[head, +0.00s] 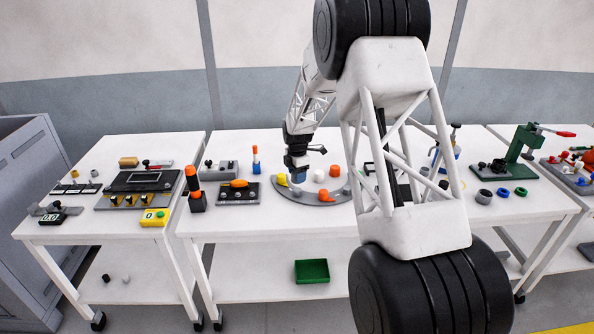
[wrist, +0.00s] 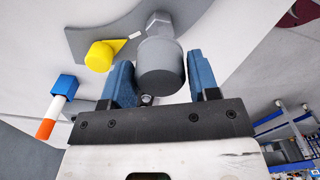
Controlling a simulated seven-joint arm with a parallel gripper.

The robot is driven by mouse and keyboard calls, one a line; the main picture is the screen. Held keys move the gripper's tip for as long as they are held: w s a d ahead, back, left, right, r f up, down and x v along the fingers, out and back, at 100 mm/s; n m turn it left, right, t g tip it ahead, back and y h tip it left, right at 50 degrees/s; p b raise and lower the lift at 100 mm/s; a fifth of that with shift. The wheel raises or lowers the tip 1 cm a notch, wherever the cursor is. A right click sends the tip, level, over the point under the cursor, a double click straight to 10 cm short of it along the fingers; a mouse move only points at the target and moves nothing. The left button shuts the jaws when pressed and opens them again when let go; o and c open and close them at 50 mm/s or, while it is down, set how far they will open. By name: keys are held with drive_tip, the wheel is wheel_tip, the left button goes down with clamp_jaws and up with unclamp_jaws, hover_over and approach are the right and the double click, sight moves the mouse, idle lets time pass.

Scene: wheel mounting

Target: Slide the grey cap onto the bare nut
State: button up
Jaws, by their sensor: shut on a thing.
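My gripper (head: 297,176) is low over the left part of the grey plate (head: 308,199) on the middle table. In the wrist view its two blue fingers (wrist: 160,80) are shut on the grey cap (wrist: 161,62), one on each side. A grey six-sided nut (wrist: 158,22) shows just beyond the cap, in line with it. I cannot tell whether the cap touches the nut or covers part of it. A yellow cap (wrist: 99,56) stands on the plate to the left of the grey cap; it also shows in the head view (head: 282,181).
On the plate are a white cap (head: 319,176) and orange caps (head: 334,170) (head: 326,196). The table front is clear.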

sight(297, 190)
drive_tip(key=shift+f, duration=1.6)
drive_tip(key=shift+f, duration=1.9)
idle(1.1)
idle(0.3)
drive_tip(key=o, duration=1.1)
drive_tip(key=shift+r, duration=3.9)
